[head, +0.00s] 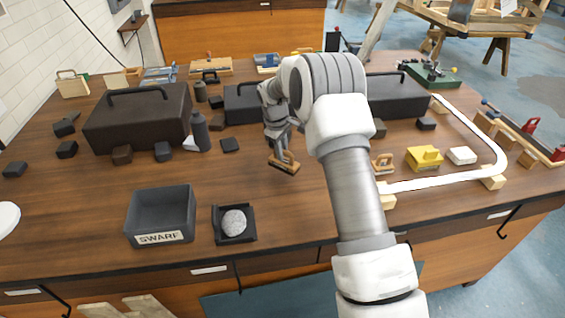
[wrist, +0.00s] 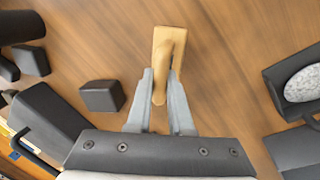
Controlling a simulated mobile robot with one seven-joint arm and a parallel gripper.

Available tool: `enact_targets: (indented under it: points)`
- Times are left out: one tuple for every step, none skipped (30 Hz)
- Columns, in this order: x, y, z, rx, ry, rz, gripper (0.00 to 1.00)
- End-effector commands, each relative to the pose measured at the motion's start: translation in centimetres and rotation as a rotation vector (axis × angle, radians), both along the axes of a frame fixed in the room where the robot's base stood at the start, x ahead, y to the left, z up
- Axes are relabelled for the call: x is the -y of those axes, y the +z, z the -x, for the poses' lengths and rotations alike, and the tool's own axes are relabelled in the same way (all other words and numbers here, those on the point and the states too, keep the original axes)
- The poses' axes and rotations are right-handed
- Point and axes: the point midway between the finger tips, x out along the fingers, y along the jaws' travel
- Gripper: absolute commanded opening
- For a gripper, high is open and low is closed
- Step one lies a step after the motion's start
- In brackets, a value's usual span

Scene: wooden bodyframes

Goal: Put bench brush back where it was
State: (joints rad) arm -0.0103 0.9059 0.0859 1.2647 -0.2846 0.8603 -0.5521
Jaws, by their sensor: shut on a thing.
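The bench brush (head: 284,164), a small wooden block with an arched handle, is in my gripper (head: 281,150), over the middle of the bench. In the wrist view the jaws (wrist: 161,78) are shut on the handle of the brush (wrist: 163,38), one finger on each side. The brush sits slightly tilted in the head view. I cannot tell whether its underside touches the bench top (head: 285,225). My arm hides part of the bench to the right of it.
A swarf bin (head: 160,213) and a tray with a grey stone (head: 235,238) stand at the front left. Dark toolboxes (head: 137,117) and small black blocks stand behind. A similar wooden-handled piece (head: 383,164) and a yellow block (head: 424,158) lie right of my arm. The front middle is clear.

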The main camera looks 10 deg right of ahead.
Motion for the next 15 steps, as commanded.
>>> enact_targets:
  points:
    - [0.0,-0.9,0.0,-0.002,0.000,0.001,0.00]
    - [0.0,-1.4,0.0,-0.002,0.000,0.001,0.00]
    - [0.0,-2.1,0.1,-0.001,0.000,0.000,0.00]
    - [0.1,-2.6,0.0,-0.001,0.000,0.000,0.00]
    - [0.1,-3.0,0.0,-0.001,0.000,0.000,0.00]
    - [0.1,-3.5,0.0,-0.001,0.000,0.000,0.00]
    - [0.1,-3.7,0.0,-0.001,0.000,0.000,0.00]
    - [0.1,-3.8,0.0,-0.001,0.000,0.001,0.00]
    - [0.1,-3.8,0.0,0.000,0.000,0.000,0.00]
    - [0.1,-3.7,0.0,0.000,0.000,0.000,0.00]
    - [0.1,-3.7,0.0,0.000,0.000,0.000,0.00]
    - [0.1,-3.6,0.0,0.000,0.000,0.000,0.00]
    - [0.1,-3.6,0.0,0.000,0.000,0.000,0.00]
    - [0.1,-3.6,0.0,0.000,0.000,0.000,0.00]
    - [0.1,-3.7,0.0,0.000,0.000,0.000,0.00]
